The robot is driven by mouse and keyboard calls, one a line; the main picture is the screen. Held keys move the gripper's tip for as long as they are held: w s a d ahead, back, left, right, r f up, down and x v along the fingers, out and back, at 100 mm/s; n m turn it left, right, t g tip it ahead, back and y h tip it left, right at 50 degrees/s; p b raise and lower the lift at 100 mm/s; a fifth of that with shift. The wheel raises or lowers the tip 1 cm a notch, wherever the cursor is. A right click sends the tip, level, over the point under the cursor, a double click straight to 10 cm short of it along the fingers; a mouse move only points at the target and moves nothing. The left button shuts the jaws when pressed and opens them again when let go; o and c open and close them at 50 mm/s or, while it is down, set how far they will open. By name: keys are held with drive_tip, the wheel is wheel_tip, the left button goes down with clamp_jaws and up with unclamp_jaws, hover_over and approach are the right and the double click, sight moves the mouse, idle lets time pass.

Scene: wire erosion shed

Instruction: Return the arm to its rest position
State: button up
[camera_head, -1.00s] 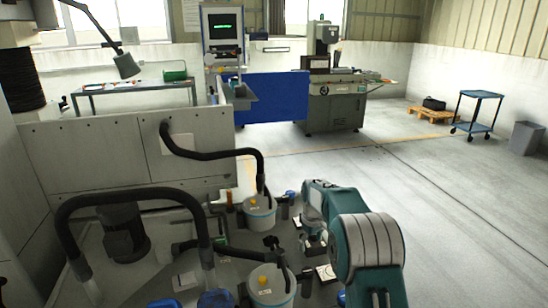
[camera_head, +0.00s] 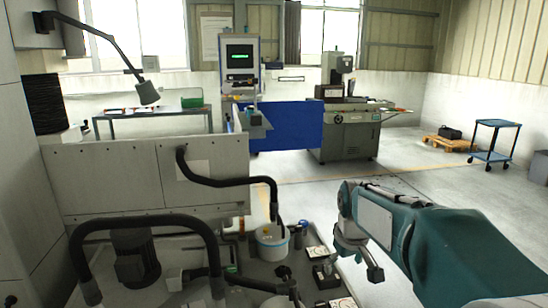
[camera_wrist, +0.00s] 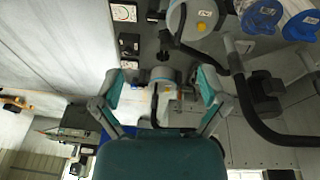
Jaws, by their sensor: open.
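My arm (camera_head: 450,245) is teal and grey and reaches in from the lower right in the head view. Its grey end hangs down over the equipment deck, right of a white bucket (camera_head: 271,243). In the wrist view my gripper (camera_wrist: 160,88) has its two teal and grey fingers spread wide apart. Nothing is held between them. A white bucket (camera_wrist: 160,76) shows beyond the gap, apart from the fingers.
Black hoses (camera_head: 150,222) arch over the deck at the left, before a grey panel (camera_head: 120,182). A machine (camera_head: 345,130), a blue panel (camera_head: 290,126) and a blue cart (camera_head: 494,140) stand farther back. The floor (camera_head: 420,183) beyond my arm is open.

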drive_tip(key=s+m+t, duration=0.3)
drive_tip(key=s+m, duration=0.1)
drive_tip(key=s, duration=2)
drive_tip(key=shift+s+r, duration=0.25)
drive_tip(key=shift+c, duration=0.2)
idle(1.8)
